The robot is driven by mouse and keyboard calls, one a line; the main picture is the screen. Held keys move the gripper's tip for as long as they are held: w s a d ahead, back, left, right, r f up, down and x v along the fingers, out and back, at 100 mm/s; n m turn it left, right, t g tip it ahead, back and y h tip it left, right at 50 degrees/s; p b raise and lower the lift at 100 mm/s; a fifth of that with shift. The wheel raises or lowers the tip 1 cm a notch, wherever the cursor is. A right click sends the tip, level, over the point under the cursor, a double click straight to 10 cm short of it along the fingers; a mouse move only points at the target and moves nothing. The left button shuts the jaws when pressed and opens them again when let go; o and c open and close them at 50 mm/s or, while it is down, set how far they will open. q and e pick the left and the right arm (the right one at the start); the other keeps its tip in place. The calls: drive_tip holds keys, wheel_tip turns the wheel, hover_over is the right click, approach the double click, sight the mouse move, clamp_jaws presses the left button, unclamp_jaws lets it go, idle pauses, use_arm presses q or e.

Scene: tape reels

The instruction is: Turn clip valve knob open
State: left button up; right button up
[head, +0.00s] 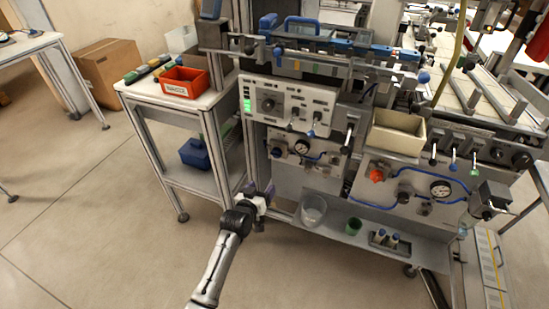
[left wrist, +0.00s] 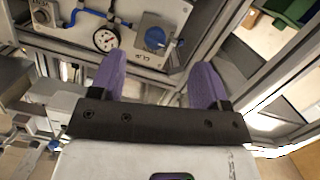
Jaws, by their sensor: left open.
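The round blue knob (left wrist: 155,38) sits on a pale panel beside a label that appears upside down and seems to read "CLIP". In the head view the blue knob (head: 277,152) is small, at the left of the lower panel, left of a gauge. My left gripper (head: 264,201) is low in front of the bench's left leg, below the knob. In the left wrist view its purple fingers (left wrist: 158,80) are spread and empty, with the knob beyond the gap, not touched. My right gripper does not show.
A gauge (left wrist: 106,40) is beside the knob. A side table with a red bin (head: 185,82) stands left. The floor in front is clear.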

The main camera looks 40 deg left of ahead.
sight(275, 155)
use_arm(q)
drive_tip(key=shift+t+y, duration=0.5)
drive_tip(key=shift+t, duration=0.4)
drive_tip(key=r+b+x, duration=0.1)
drive_tip(key=b+x, duration=0.1)
drive_tip(key=x, duration=0.2)
drive_tip(key=b+x, duration=0.2)
drive_tip(key=x, duration=0.2)
drive_tip(key=r+b+x, duration=0.1)
drive_tip(key=b+x, duration=0.1)
drive_tip(key=x, duration=0.2)
drive_tip(key=shift+s+a+r, duration=0.1)
drive_tip(key=shift+a+r, duration=0.25)
drive_tip(key=shift+a, duration=0.05)
drive_tip(key=shift+b+x, duration=0.6)
drive_tip(key=shift+x, duration=0.45)
drive_tip(key=shift+r, duration=0.15)
drive_tip(key=c, duration=0.9)
